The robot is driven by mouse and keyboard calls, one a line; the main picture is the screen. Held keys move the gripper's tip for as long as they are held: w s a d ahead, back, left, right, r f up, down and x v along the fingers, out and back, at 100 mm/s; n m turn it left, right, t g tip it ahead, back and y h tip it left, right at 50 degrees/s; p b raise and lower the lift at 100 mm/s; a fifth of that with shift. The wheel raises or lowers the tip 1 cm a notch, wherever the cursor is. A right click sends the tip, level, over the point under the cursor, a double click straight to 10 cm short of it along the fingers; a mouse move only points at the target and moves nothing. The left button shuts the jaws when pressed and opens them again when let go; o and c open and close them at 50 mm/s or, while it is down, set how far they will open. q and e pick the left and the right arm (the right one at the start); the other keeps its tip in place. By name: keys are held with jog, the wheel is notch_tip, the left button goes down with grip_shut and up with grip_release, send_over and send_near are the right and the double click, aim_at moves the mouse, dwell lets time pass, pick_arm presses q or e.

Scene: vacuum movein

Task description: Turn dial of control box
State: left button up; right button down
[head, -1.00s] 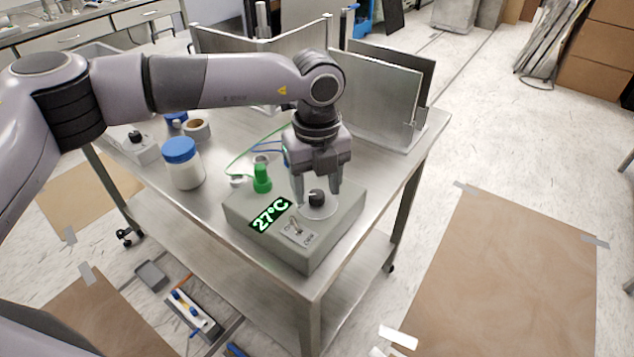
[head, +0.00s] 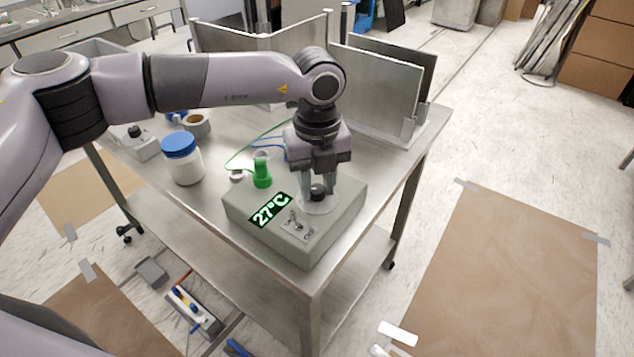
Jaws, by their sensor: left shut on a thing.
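The grey control box (head: 330,228) sits at the near corner of the steel table. Its lit green display (head: 270,210) reads 27°C, and a small toggle switch (head: 297,226) is on its top. The black dial (head: 317,194) stands on a pale round plate on the box top. My left gripper (head: 317,190) points down over the box, with its fingers closed on the dial from both sides. My right gripper is not in view.
A white jar with a blue lid (head: 182,158) and a tape roll (head: 196,124) are left on the table (head: 225,145). Upright metal panels (head: 375,95) stand behind.

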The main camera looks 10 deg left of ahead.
pick_arm(q)
jog(key=m+b, duration=0.2)
jog(key=m, duration=0.2)
jog(key=shift+f+b, duration=0.15)
jog(key=shift+b, duration=0.2)
jog(key=m+b, duration=0.2)
jog(key=m, duration=0.3)
jog(key=shift+m+b, duration=0.55)
jog(key=shift+m, duration=0.65)
jog(key=shift+m+b, duration=0.35)
jog(key=shift+m, duration=0.85)
jog(key=shift+r+m, duration=0.2)
jog(key=shift+m, duration=1.3)
jog(key=shift+b, duration=0.3)
jog(key=o, duration=1.1)
jog(key=shift+c, duration=0.2)
